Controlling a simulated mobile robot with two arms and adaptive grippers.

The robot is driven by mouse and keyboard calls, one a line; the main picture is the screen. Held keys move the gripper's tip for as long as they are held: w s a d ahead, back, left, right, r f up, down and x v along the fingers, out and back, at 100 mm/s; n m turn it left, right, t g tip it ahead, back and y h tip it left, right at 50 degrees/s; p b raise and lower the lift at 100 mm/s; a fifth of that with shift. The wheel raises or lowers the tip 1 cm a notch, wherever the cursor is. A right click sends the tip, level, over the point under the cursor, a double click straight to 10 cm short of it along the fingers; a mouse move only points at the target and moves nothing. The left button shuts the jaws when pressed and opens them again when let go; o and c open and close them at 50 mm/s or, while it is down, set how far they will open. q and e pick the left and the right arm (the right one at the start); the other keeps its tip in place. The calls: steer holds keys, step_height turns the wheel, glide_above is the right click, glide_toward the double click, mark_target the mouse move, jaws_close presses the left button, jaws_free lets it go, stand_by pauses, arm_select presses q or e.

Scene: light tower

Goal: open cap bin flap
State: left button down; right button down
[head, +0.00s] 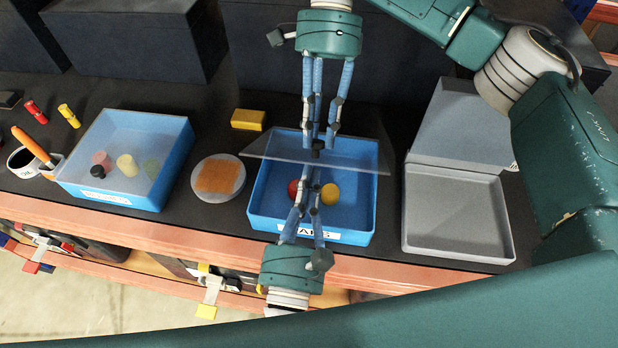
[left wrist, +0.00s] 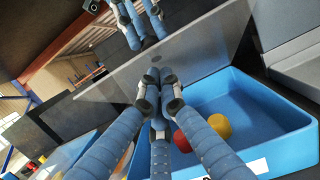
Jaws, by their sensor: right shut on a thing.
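The cap bin (head: 364,215) is a blue box whose front label is partly hidden. Its clear flap (head: 352,176) is tilted up over the bin, and the front of the bin is uncovered. My right gripper (head: 317,143) is shut at the dark knob of the flap, above it. My left gripper (head: 308,180) reaches over the bin from the front, its fingers drawn together and nothing seen in them. In the left wrist view, its fingertips (left wrist: 157,88) appear close to the flap (left wrist: 205,48); contact is unclear. A red cap (head: 293,188) and a yellow cap (head: 330,194) lie in the bin.
A second blue bin (head: 178,172) with a clear cover stands left. A round white piece with an orange square (head: 220,177) and a yellow block (head: 248,119) lie between the bins. A grey tray (head: 458,247) is right. A mug (head: 24,163) stands far left. Dark boxes line the back.

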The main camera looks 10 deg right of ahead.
arm_select(q)
steer(key=shift+w+r, duration=0.3)
steer(key=shift+r, duration=0.4)
steer(key=shift+r, duration=0.1)
arm_select(e)
steer(key=shift+s, duration=0.1)
steer(key=c, duration=1.6)
jaws_free()
steer(key=shift+f, duration=0.1)
arm_select(q)
steer(key=shift+d, duration=0.15)
arm_select(e)
steer(key=shift+o, duration=0.4)
